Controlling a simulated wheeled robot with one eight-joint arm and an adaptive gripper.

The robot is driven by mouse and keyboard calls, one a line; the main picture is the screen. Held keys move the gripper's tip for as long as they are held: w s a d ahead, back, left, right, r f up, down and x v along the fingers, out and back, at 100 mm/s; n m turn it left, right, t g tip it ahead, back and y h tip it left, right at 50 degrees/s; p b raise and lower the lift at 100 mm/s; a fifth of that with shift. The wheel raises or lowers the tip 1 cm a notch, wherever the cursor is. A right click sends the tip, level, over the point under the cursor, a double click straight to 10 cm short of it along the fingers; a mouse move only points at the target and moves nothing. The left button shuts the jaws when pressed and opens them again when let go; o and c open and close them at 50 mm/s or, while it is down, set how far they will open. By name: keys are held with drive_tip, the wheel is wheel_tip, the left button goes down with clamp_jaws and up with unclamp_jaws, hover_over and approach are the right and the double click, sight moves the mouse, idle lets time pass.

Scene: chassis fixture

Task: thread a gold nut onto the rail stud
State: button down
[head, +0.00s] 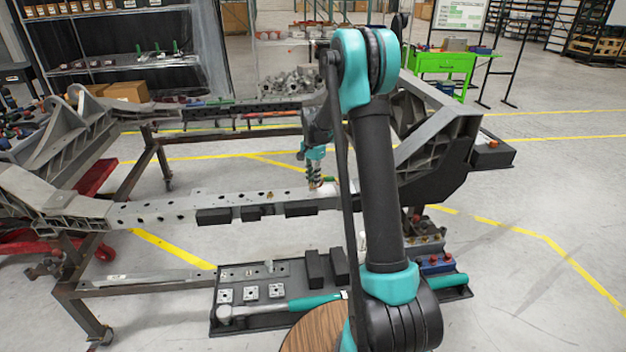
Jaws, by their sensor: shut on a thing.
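My gripper (315,182) points down just above the right part of the near grey chassis rail (160,212). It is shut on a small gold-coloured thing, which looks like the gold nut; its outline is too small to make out. A small green spot shows beside the fingertips. The rail stud cannot be made out; it may be hidden by the fingers or by my arm. I cannot tell whether the nut touches a stud.
A black tray (218,328) with square plates, black blocks and a teal-handled tool stands below the rail. Black blocks (213,216) hang on the rail's near side. A grey bracket (425,140) rises at right. A green cart (445,63) stands behind; the floor at right is clear.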

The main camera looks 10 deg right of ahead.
drive_tip(key=m, duration=0.7)
drive_tip(key=shift+f, duration=0.15)
drive_tip(key=shift+m, duration=1.8)
drive_tip(key=shift+m, duration=1.4)
drive_tip(key=c, duration=1.4)
unclamp_jaws()
wheel_tip(320, 180, up, 9)
